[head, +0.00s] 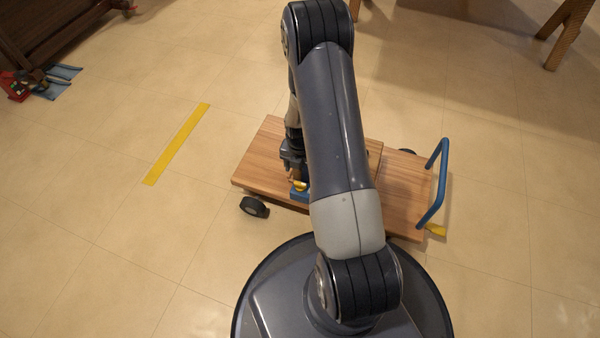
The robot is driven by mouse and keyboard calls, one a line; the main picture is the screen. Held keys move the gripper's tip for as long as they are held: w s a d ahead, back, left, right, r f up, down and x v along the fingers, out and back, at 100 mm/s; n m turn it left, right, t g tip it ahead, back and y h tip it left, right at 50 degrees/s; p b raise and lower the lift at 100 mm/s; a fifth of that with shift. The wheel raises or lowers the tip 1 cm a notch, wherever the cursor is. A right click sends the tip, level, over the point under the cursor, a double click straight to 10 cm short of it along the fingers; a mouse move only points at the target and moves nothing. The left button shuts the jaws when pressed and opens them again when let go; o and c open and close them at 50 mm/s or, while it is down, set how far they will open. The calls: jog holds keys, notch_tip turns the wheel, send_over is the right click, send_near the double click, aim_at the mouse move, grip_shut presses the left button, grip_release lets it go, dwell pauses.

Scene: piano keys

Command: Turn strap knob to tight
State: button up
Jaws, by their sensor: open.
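A small yellow knob (300,185) sits on a blue base (301,195) near the front edge of a wooden cart (258,160). It is the likely strap knob, but it is small and partly covered, so its setting cannot be read. My gripper (295,177) points down just above and beside the knob. It is open, and I cannot tell whether its fingers touch the knob or stand around it. My arm hides the middle of the cart and any strap there.
The cart has a blue handle (436,185) at right and a black wheel (254,207) at front left. A yellow wedge (436,230) lies by the handle. A yellow floor strip (177,143) is at left. Tools (40,82) lie far left. Much floor is clear.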

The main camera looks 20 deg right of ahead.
aim_at(300, 183)
notch_tip(300, 183, up, 3)
jog(key=shift+r+p, duration=0.1)
jog(key=shift+p, duration=0.3)
notch_tip(300, 183, down, 11)
jog(key=b, duration=0.4)
jog(key=shift+b, duration=0.4)
jog(key=shift+m, duration=0.3)
jog(key=shift+r, duration=0.1)
